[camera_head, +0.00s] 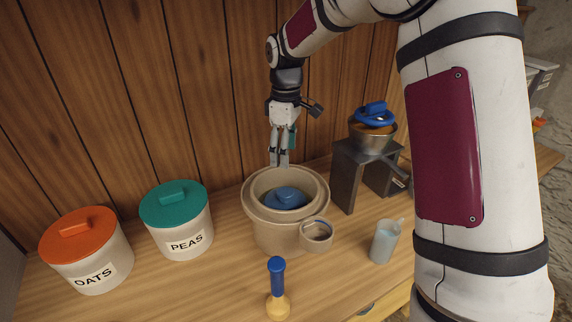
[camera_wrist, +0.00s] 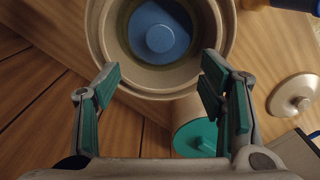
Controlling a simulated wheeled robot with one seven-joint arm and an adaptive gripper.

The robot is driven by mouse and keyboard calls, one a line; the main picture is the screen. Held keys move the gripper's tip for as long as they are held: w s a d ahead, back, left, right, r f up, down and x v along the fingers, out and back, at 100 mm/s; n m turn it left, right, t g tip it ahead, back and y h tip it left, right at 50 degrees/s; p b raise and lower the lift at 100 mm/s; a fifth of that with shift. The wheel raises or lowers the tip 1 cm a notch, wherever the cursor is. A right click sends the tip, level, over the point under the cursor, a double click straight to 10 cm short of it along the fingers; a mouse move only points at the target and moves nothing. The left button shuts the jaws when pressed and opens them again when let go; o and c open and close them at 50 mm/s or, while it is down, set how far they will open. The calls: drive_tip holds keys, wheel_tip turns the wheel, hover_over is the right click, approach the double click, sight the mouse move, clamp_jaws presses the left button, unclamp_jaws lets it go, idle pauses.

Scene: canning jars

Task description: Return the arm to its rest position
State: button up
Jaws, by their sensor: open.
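My gripper (camera_head: 279,162) hangs fingers-down just above the large beige pot (camera_head: 257,235), near its back rim. A blue-lidded thing (camera_head: 287,197) sits inside the pot. In the wrist view, the green-padded fingers of my gripper (camera_wrist: 160,72) are spread wide with nothing between them. The blue round lid (camera_wrist: 160,32) shows inside the pot beyond the fingertips. My arm reaches in from the upper right of the head view and bends down over the pot.
An orange-lidded OATS canister (camera_head: 95,276) and a teal-lidded PEAS canister (camera_head: 185,240) stand left. A grey stand (camera_head: 352,180) holds a pan with a blue-topped thing (camera_head: 374,115). A small cup (camera_head: 317,233), a clear jug (camera_head: 385,242) and a blue-handled tool (camera_head: 277,285) are in front. A plank wall is behind.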

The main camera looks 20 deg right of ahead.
drive_tip(key=shift+r, duration=0.65)
drive_tip(key=shift+r, duration=0.1)
drive_tip(key=s+r+m+t, duration=0.2)
drive_tip(key=s+r+m, duration=0.2)
drive_tip(key=s+r, duration=0.5)
drive_tip(key=s+r+m+t, duration=0.2)
drive_tip(key=s+r+m, duration=0.15)
drive_tip(key=s, duration=1.05)
drive_tip(key=s+f+m+t, duration=0.1)
drive_tip(key=s+m, duration=0.2)
drive_tip(key=s, duration=0.6)
drive_tip(key=shift+f, duration=0.15)
